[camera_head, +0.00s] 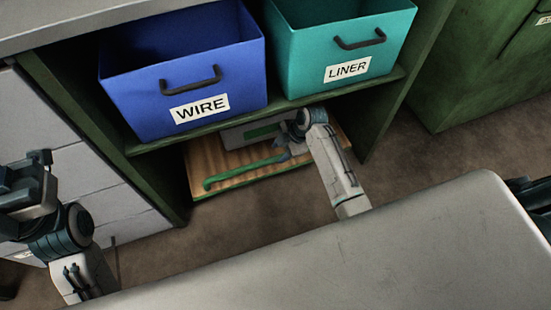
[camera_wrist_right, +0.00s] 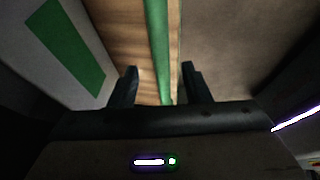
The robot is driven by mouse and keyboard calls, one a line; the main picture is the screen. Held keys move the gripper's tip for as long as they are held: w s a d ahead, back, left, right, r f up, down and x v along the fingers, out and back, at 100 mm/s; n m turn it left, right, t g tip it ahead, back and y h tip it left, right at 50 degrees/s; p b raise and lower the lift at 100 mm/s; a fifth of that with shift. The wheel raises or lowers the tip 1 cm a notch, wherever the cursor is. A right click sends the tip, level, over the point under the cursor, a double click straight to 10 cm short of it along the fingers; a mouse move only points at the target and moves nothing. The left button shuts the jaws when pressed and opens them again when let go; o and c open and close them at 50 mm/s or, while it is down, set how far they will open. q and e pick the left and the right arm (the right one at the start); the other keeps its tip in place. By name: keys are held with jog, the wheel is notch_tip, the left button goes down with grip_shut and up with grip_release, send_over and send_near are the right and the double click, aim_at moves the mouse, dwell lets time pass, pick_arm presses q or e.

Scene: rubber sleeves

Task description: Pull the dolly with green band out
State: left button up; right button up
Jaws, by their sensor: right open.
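The dolly (camera_head: 197,162) is a low wooden board with a green band (camera_head: 245,172) along its front edge. It stands on the floor under the shelf, its front part showing. My right gripper (camera_head: 283,150) is at the dolly's front edge. In the right wrist view my right gripper (camera_wrist_right: 160,88) is open, with the green band (camera_wrist_right: 158,40) and the wooden board edge (camera_wrist_right: 115,25) running between its fingers; I cannot tell whether they touch. My left gripper (camera_head: 38,178) is at the far left, away from the dolly; its jaw state is unclear.
A grey box with a green panel (camera_head: 262,130) sits on the dolly; the panel also shows in the right wrist view (camera_wrist_right: 65,45). A blue WIRE bin (camera_head: 185,85) and a teal LINER bin (camera_head: 340,55) stand on the shelf above. Brown floor (camera_head: 250,215) in front is clear.

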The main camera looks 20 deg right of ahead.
aim_at(274, 159)
jog(key=b+x, duration=0.1)
jog(key=x, duration=0.3)
jog(key=shift+f+b, duration=0.4)
jog(key=shift+f, duration=0.05)
grip_shut()
